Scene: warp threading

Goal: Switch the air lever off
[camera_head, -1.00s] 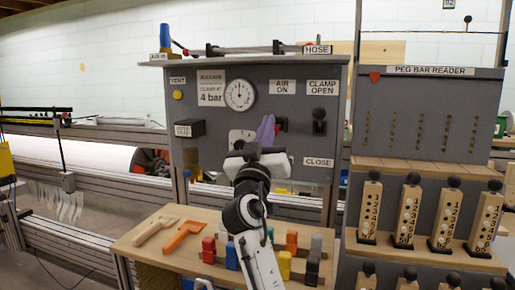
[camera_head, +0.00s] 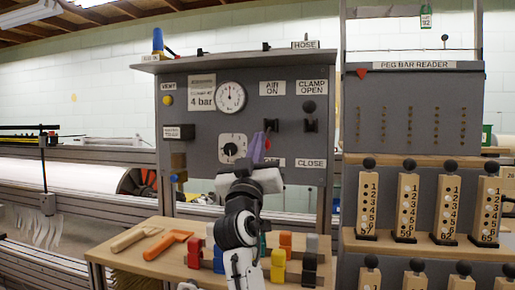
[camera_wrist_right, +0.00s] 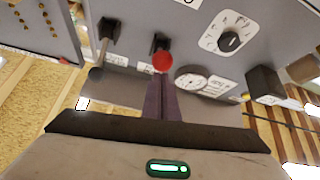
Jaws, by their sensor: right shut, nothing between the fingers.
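The air lever (camera_head: 267,142) is on the grey panel, below the AIR ON label (camera_head: 272,88). In the head view its red knob shows lower than its dark mount (camera_head: 270,125). The label below it is partly hidden by my gripper. The red knob (camera_wrist_right: 163,61) also shows in the right wrist view, just beyond my fingertips. My right gripper (camera_head: 258,148) has purple fingers, shut and empty, pointing up close to the knob. In the right wrist view the fingers (camera_wrist_right: 163,82) reach up to the knob; I cannot tell whether they touch it. My left gripper is not in view.
The clamp lever (camera_head: 309,107) stands upright to the right, knob up. A gauge (camera_head: 230,97) and a dial (camera_head: 232,148) are to the left. Peg bars (camera_head: 407,208) stand at the right.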

